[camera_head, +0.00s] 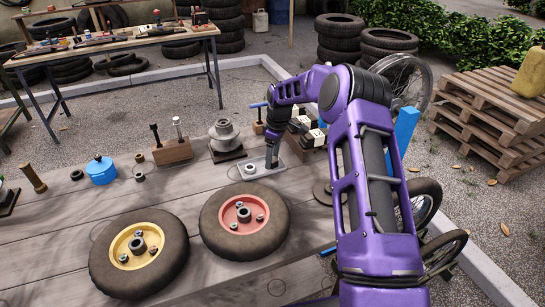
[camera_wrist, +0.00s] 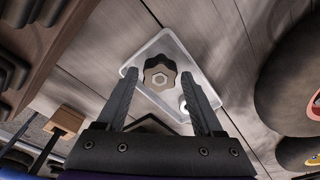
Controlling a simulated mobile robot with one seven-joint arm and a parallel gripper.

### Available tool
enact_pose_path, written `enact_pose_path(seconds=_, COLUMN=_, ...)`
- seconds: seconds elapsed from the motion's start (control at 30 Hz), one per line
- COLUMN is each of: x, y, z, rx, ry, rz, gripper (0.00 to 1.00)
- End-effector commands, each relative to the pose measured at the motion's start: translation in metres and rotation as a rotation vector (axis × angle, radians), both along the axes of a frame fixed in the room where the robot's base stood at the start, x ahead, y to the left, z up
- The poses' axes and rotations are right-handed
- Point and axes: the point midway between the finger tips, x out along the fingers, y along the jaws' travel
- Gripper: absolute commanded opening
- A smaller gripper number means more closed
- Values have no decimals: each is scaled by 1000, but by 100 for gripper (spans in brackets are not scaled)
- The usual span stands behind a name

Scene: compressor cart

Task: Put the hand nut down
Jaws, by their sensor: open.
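The hand nut (camera_wrist: 160,76) is a dark, lobed knob with a pale hex centre. In the wrist view it lies in a pale, shallow tray (camera_wrist: 150,45), seen between and beyond my fingertips. My gripper (camera_wrist: 159,80) is open, with a finger on each side of the nut and gaps showing. In the head view my gripper (camera_head: 272,164) points down over the right part of the tray (camera_head: 236,176). A small grey round part (camera_head: 250,169) shows there, too small to identify surely. A small shiny part (camera_wrist: 183,104) sits by the right finger in the wrist view.
Two wheels, yellow-hubbed (camera_head: 138,250) and red-hubbed (camera_head: 243,220), lie in front of the tray. A grey flanged part (camera_head: 223,135) and a wooden block with upright tools (camera_head: 172,152) stand behind left. A blue-handled tool (camera_head: 258,105) and dark blocks stand close behind my gripper.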

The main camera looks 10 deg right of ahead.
Motion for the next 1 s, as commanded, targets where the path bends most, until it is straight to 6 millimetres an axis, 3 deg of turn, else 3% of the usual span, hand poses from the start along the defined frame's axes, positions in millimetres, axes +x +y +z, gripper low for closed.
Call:
enact_pose_path(seconds=0.5, x=-6, y=-10, z=100, rx=0, ry=-4, rz=0, gripper=68)
enact_pose_path(seconds=0.7, x=-7, y=-12, z=116, rx=0, ry=-2, rz=0, gripper=68)
enact_pose_path(seconds=1.0, x=-8, y=-12, z=118, rx=0, ry=0, rz=0, gripper=68)
